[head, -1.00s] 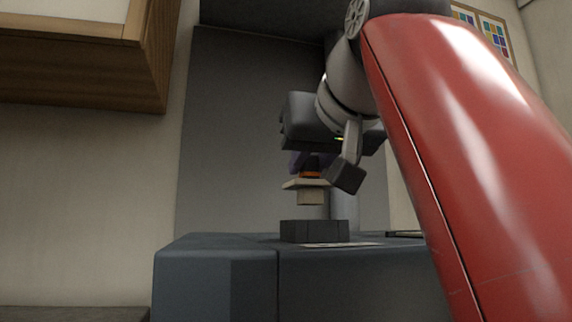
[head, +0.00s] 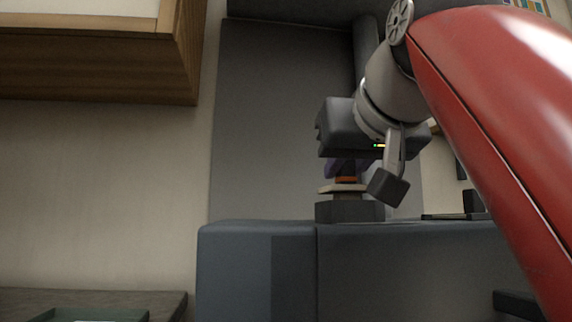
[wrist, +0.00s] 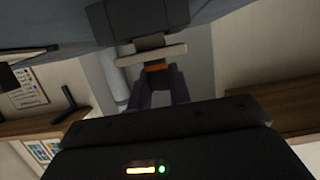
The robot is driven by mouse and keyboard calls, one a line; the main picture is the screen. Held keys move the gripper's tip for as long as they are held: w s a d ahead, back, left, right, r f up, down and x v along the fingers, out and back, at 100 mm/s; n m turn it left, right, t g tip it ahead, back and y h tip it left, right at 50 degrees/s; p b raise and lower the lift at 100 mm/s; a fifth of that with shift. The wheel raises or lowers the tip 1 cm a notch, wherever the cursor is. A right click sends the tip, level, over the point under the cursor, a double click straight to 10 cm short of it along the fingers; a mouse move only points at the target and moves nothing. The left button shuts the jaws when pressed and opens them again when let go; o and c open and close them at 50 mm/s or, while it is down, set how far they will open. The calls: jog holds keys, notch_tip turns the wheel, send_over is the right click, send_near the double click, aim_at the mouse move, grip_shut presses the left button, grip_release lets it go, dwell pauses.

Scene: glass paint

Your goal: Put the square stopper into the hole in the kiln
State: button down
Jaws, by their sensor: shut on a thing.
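The square stopper (head: 342,188) has a pale, flat flange with an orange band above it. It appears upright just over the dark collar (head: 350,211) on top of the blue-grey kiln (head: 260,235). My gripper (head: 347,172) is above the stopper, pointing down, with its purplish fingers shut on the stopper's top. In the wrist view the stopper's flange (wrist: 152,55) lies between the fingers and the collar (wrist: 138,18), with a short dark block between flange and collar. The hole itself is hidden, and I cannot tell how far the plug is in it.
A wooden cabinet (head: 150,60) hangs at the upper left. A grey panel (head: 285,120) rises behind the kiln. A low counter with a green tray (head: 95,314) is at the lower left. Small dark items (head: 472,202) lie right of the collar.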

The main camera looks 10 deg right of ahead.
jog(key=shift+s+f+b, duration=0.15)
jog(key=shift+f+b, duration=0.25)
jog(key=shift+f, duration=0.1)
dwell(0.6)
jog(key=c, duration=1.2)
grip_release()
